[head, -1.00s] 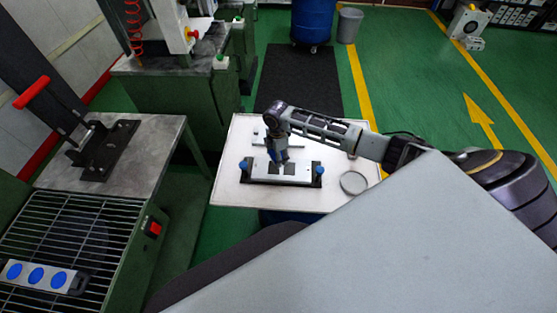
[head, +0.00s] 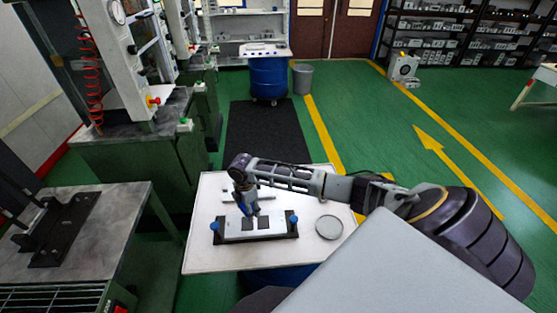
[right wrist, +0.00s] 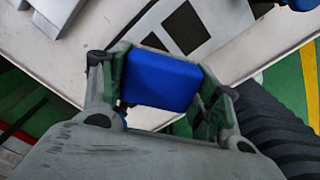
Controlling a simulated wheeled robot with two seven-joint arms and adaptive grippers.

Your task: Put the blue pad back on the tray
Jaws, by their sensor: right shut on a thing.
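My right gripper (head: 249,209) is over the white plate on the white-topped table. In the right wrist view it is shut on the blue pad (right wrist: 162,80), which sits between its two fingers. In the head view the pad is too small to tell apart. The light plate (head: 236,226) has dark squares in its middle and a blue knob at each end. Its dark squares also show in the right wrist view (right wrist: 187,24), beyond the pad. I cannot tell whether the pad touches anything below. My left gripper is not in view.
A green machine (head: 137,150) and a grey-topped bench (head: 115,222) stand to the left. Green floor lies open to the right.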

